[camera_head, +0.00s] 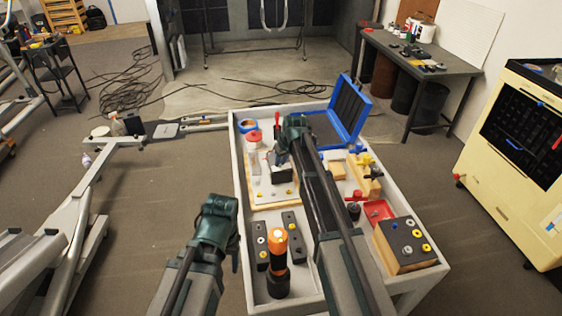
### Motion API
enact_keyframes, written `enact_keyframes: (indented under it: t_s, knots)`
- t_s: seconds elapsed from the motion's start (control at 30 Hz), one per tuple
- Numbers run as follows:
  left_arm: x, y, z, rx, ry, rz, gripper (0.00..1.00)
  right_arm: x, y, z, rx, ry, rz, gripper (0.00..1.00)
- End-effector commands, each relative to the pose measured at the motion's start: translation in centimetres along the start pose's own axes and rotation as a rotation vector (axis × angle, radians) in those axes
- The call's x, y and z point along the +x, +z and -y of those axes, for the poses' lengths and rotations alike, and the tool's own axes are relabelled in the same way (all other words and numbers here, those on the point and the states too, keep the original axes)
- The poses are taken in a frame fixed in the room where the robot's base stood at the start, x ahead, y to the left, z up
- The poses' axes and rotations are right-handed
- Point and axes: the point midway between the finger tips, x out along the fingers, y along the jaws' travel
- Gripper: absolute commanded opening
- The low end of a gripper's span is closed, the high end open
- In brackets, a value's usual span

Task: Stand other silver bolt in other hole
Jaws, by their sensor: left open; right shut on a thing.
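My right gripper (281,152) is over the back-left part of the workbench tray, above a light board (265,187) with a dark block. It is shut on what seems to be a silver bolt; the gripper hides most of it, and its tilt cannot be told. My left gripper (220,208) is open and empty, just outside the tray's left edge. Two narrow dark blocks with light round spots, a left one (260,236) and a right one (292,229), lie at the front left. Which holes are free is too small to tell.
An orange and black flashlight (278,262) stands between the dark blocks. A wooden block with coloured rings (404,247), a red tray (377,211) and yellow clamps (369,170) are at the right. An open blue case (347,108) stands at the back. My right arm crosses the tray's middle.

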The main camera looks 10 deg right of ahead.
Motion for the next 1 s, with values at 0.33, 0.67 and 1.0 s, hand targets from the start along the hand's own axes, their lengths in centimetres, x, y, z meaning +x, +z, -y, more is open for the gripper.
enact_keyframes:
  t_s: [0.33,0.67,1.0]
  knots:
    - [0.0,0.0,0.0,0.000,0.000,0.000,0.54,0.0,0.0,0.0,0.000,0.000,0.000,0.54]
    - [-0.5,0.0,0.1,0.000,0.000,0.000,0.54,-0.5,0.0,0.0,0.000,0.000,0.000,0.54]
    - [-4.0,0.2,0.4,0.000,0.000,0.000,0.54,-4.3,-0.1,0.0,0.001,0.000,0.000,0.54]
